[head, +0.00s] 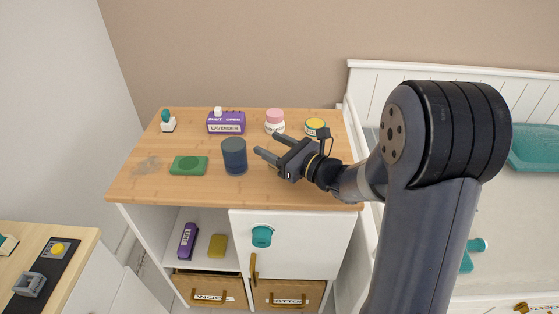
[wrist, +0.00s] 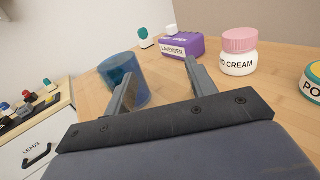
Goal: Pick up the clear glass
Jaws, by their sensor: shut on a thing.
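A faint, see-through shape (head: 148,163), likely the clear glass, is on the left of the wooden desk top; its outline is hard to make out. My gripper (head: 266,145) is over the middle of the desk, well to its right. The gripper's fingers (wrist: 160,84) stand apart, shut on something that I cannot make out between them. A dark blue tumbler (head: 234,156) stands upright just left of the fingertips. In the wrist view the blue tumbler (wrist: 122,68) is partly behind the left finger; I cannot tell whether they touch.
A green block (head: 188,165) lies between the clear shape and the tumbler. A purple lavender box (head: 226,122), a pink-lidded cream jar (head: 275,121) and a yellow-lidded jar (head: 315,127) stand along the back. The desk's front left is clear.

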